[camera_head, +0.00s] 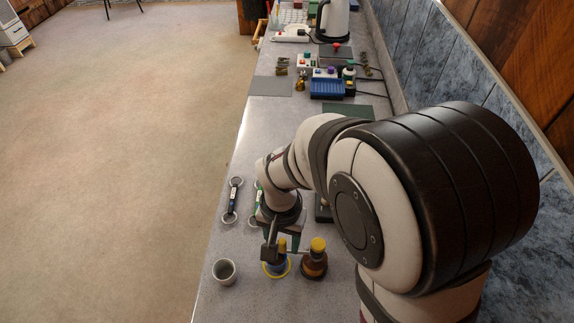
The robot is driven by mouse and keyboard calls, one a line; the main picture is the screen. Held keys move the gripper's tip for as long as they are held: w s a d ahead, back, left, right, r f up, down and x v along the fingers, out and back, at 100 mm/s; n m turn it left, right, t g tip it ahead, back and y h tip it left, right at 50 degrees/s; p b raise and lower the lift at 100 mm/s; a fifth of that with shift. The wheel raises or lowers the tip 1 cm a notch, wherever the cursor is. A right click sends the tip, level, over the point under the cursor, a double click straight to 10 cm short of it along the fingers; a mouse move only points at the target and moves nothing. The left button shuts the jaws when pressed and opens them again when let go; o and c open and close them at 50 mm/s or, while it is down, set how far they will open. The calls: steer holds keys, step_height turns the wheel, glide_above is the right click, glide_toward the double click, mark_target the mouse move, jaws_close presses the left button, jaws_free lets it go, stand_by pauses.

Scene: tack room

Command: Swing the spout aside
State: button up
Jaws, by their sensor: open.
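I cannot make out a spout for certain. A dark object (322,210), partly hidden behind my arm, stands just right of my wrist; I cannot tell what it is. My gripper (282,243) points down low over the near part of the counter. Its jaws are open, and I see nothing held between them. A small bottle (281,258) with a yellow top stands right at the jaws, inside or beside a yellow ring (268,273); whether they touch is unclear. A brown bottle (314,264) with a yellow cap stands upright to the right.
A grey metal cup (224,271) stands left of the bottles, near the counter's left edge. Two wrench-like tools (232,200) lie behind it. A blue box (327,87), switch boxes and a kettle (333,20) stand farther back. A tiled wall (405,40) bounds the right.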

steer(key=shift+c, duration=0.2)
jaws_close()
stand_by(1.1)
